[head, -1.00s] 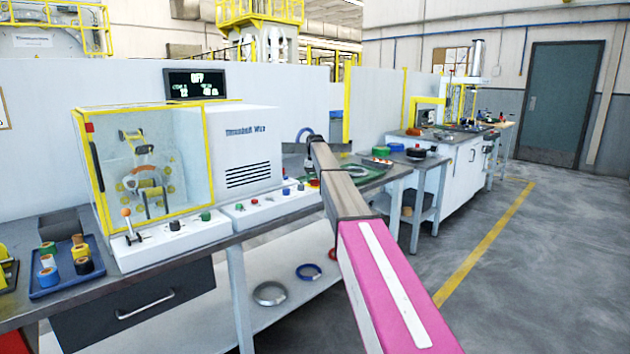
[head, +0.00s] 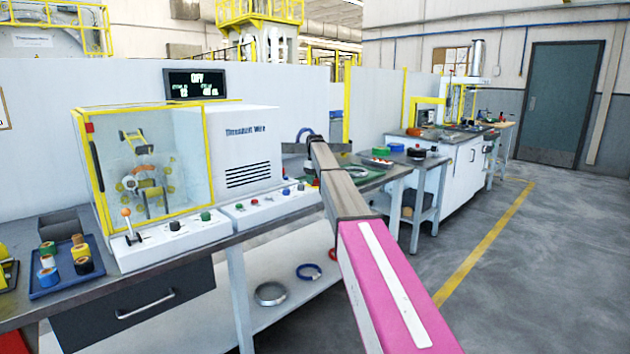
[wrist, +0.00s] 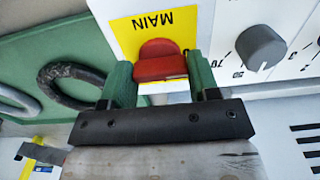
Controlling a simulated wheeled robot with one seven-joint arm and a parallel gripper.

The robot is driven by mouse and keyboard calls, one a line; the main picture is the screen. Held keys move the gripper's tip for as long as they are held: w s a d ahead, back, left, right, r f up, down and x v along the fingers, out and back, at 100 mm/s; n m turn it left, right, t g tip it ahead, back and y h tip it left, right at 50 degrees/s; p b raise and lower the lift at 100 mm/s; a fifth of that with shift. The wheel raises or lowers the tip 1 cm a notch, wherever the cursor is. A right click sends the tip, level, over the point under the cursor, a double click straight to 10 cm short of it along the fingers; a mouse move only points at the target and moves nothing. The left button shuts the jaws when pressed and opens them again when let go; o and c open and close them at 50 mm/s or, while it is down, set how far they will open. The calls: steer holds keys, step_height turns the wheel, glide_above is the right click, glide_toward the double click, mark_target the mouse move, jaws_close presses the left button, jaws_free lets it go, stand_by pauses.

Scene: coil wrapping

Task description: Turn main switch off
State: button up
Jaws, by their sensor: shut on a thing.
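The main switch (wrist: 160,60) is a red knob on a yellow label (wrist: 180,20) marked MAIN, upside down in the wrist view. My gripper (wrist: 160,73) has its two green fingers on either side of the knob and is shut on it. The knob's red bar lies roughly across the picture between the fingers. In the head view my arm reaches to the right end of the white control panel (head: 240,212), and the fingers and the knob are mostly hidden there. The dark display (head: 196,84) above the machine seems to read OFF on its top line.
A grey dial (wrist: 262,47) sits close beside the switch on the white panel. A green mat (wrist: 40,50) with a dark ring (wrist: 70,78) lies on the other side. The yellow-framed machine enclosure (head: 150,165) and a lever (head: 128,225) stand farther left on the bench.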

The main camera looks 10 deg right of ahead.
stand_by(0.3)
steer(key=o, duration=0.9)
steer(key=shift+r, duration=0.1)
step_height(320, 180, up, 11)
steer(key=shift+f, duration=0.2)
